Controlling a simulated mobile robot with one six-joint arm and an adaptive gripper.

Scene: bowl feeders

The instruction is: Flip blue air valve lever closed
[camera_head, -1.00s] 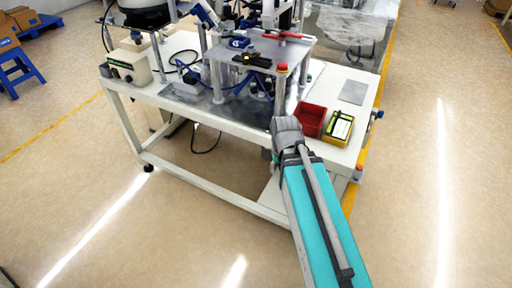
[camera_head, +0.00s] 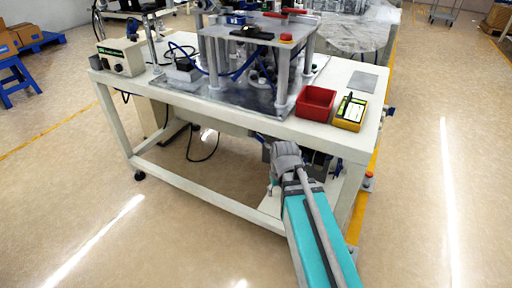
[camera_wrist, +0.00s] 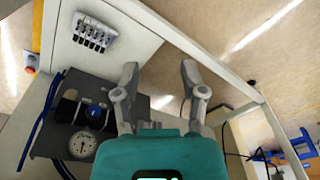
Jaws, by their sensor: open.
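In the wrist view, a dark grey plate at the left carries an air unit (camera_wrist: 82,112) with blue parts and a round white pressure gauge (camera_wrist: 82,144). A small blue part (camera_wrist: 70,95) sits on top of this unit. I cannot tell which blue part is the valve lever, or its position. My gripper (camera_wrist: 160,72) is open and empty, to the right of the air unit and apart from it. In the head view, my arm reaches to the front of the white workbench (camera_head: 225,117), below its top; the fingers are not clear there.
A silver valve block (camera_wrist: 94,32) is at the wrist view's upper left, and a blue hose (camera_wrist: 38,125) curves beside the plate. On the workbench stand a red bin (camera_head: 315,103), a yellow device (camera_head: 350,112) and a raised metal fixture (camera_head: 258,32). Bench legs and rails surround the arm's end.

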